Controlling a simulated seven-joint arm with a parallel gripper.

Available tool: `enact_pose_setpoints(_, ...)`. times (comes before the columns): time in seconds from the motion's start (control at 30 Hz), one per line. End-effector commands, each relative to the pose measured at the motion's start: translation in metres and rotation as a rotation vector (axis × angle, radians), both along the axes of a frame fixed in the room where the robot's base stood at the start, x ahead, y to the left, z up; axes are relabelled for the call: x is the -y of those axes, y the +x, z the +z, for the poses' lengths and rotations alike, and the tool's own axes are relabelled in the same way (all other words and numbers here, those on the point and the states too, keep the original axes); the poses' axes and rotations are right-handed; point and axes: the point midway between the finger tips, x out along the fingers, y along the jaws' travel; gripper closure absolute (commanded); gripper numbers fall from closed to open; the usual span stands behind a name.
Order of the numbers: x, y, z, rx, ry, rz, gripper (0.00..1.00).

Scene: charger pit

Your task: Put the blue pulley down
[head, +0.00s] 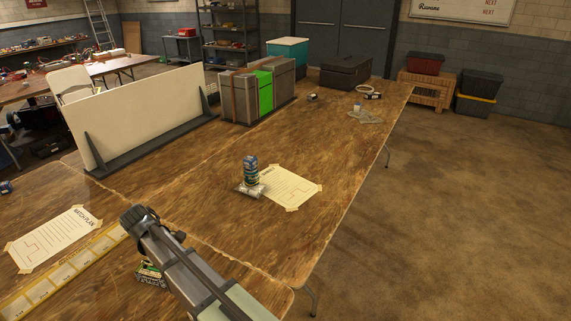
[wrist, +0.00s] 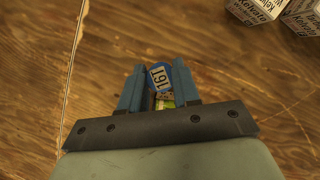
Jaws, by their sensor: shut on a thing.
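Wooden table top (wrist: 240,75) lies beneath. I cannot tell whether the held thing touches the table. In the head view my arm crosses the lower middle, and the fingertips and the held thing cannot be made out there.
White printed boxes (wrist: 258,10) lie at the wrist view's top right. In the head view, a stack of tins (head: 251,172) stands beside a taped paper sheet (head: 292,188). A white upright panel (head: 150,115) and a green-banded case (head: 264,92) stand behind. Bare table lies right of the sheet.

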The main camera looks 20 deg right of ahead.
Motion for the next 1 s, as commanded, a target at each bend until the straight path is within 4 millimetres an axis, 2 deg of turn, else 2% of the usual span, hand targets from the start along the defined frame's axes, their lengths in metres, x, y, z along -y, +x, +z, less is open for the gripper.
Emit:
enact_pose_setpoints(0.2, 0.053, 0.057, 0.010, 0.002, 0.000, 0.173, 0.98)
enact_pose_setpoints(0.5, 0.141, 0.126, 0.028, 0.002, -0.001, 0.441, 0.98)
enact_pose_setpoints(0.8, 0.227, 0.175, 0.047, 0.002, -0.001, 0.668, 0.98)
enact_pose_setpoints(1.0, 0.264, 0.192, 0.055, 0.001, 0.000, 0.765, 0.98)
